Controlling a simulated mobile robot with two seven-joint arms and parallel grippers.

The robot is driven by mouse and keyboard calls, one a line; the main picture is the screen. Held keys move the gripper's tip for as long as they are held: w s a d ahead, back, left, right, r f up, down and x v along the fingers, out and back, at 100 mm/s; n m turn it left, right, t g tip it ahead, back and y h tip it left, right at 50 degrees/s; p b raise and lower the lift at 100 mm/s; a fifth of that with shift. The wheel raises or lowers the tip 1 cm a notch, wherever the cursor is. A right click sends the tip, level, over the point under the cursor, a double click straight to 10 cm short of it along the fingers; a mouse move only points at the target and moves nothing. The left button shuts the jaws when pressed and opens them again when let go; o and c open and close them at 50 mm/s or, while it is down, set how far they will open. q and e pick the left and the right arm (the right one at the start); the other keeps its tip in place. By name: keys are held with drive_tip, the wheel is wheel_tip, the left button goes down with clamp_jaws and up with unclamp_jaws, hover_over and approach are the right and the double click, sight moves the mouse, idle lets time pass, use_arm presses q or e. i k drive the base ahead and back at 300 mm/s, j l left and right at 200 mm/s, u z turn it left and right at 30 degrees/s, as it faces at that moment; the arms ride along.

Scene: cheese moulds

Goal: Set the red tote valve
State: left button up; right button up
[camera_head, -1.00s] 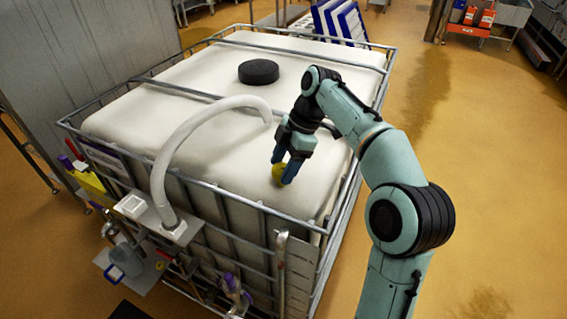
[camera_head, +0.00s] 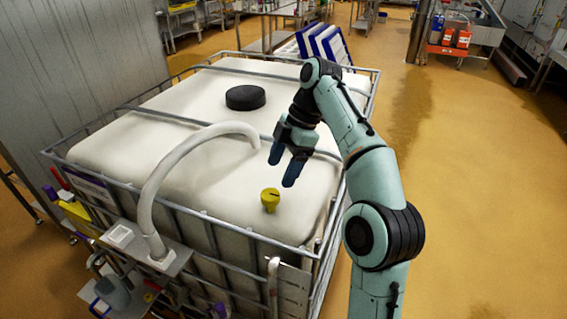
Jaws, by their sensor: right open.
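A large white tote (camera_head: 120,150) stands in a metal cage in the middle of the view. A yellow knob-like piece with a dark slot or line on its top (camera_head: 270,200) stands upright on the tote's near right top. My right gripper (camera_head: 282,168) is open and empty, with dark fingers pointing down, just above and behind the yellow piece in the picture and apart from it. A small red part (camera_head: 60,178) shows at the cage's left side; I cannot tell whether it is a valve. My left gripper is not in view.
A black round lid (camera_head: 245,97) sits on the tote's top. A white curved pipe (camera_head: 160,185) arches from a side bracket onto it. Cage rails edge the tote. Blue-and-white panels (camera_head: 325,45) stand behind. The yellow floor (camera_head: 470,190) at right is clear.

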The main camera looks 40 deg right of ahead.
sight(146, 282)
drive_tip(key=k+j, duration=0.35)
drive_tip(key=j, duration=0.15)
drive_tip(key=k+j, duration=0.35)
drive_tip(key=j, duration=0.2)
